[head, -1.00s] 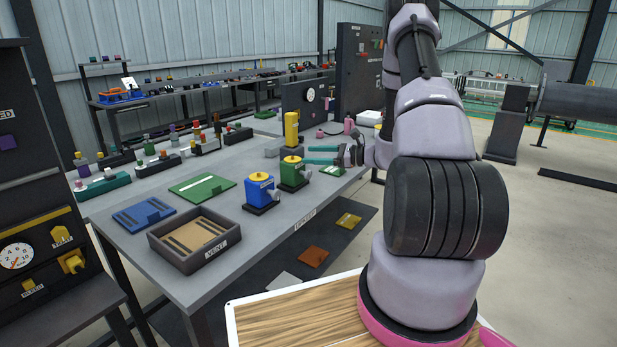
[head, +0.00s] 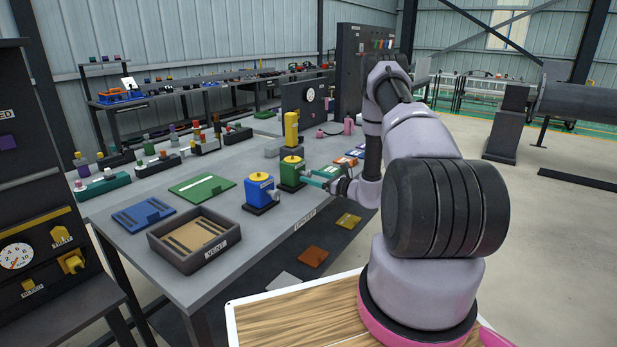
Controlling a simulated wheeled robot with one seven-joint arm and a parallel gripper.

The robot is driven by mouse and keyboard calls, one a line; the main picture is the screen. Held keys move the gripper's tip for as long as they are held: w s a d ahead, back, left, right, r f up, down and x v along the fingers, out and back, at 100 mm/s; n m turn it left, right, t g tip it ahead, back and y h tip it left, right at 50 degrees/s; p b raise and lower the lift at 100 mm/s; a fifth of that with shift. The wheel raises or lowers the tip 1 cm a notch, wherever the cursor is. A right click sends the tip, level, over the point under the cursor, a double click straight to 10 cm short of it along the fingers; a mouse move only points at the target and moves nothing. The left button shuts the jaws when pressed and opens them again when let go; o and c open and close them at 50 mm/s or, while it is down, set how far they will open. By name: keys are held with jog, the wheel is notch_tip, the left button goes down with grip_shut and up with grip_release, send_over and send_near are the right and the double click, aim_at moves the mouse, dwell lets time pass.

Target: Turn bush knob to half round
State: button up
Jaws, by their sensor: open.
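Two boxes with yellow round tops stand near the front edge of the grey table (head: 225,213): a green box (head: 291,174) and, to its left and nearer, a blue box (head: 257,190). A grey knob (head: 277,196) sticks out from the blue box's right side. My gripper (head: 311,177), with teal fingers, is open just right of the green box and points left at its side. The green box's own knob is hard to make out behind the fingers. I cannot tell whether they touch it. No readable label shows which knob is the bush knob.
A dark open tray (head: 182,262) stands at the near table corner, with blue (head: 144,214) and green (head: 202,187) plates behind it. A yellow upright block (head: 291,128) stands behind the green box. A dark panel (head: 40,240) with a gauge and yellow knobs is at far left.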

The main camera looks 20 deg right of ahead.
jog(key=shift+x, duration=1)
jog(key=shift+c, duration=0.3)
grip_shut()
